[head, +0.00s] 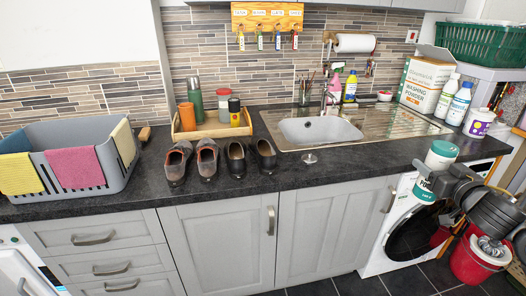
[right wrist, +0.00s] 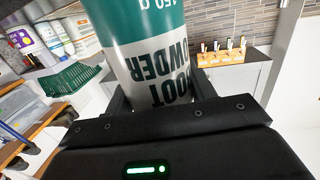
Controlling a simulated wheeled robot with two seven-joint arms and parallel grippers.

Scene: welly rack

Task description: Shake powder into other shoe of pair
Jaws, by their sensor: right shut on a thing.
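Two pairs of shoes stand in a row on the dark worktop in the head view. The left pair is grey-brown with reddish lining, with a left shoe (head: 177,162) and a right shoe (head: 207,158). The other pair is black, with a left shoe (head: 236,159) and a right shoe (head: 264,155). My right gripper (head: 440,180) is shut on a white and teal powder canister (head: 437,162), held slightly tilted at the worktop's right front edge, well right of the shoes. The right wrist view shows the canister (right wrist: 150,55) between the fingers. My left gripper is out of view.
A wooden tray (head: 190,134) with flasks and jars stands behind the shoes. A sink (head: 320,131) lies to their right, and a grey basket (head: 120,160) with cloths to their left. A red bucket (head: 468,264) stands low at right.

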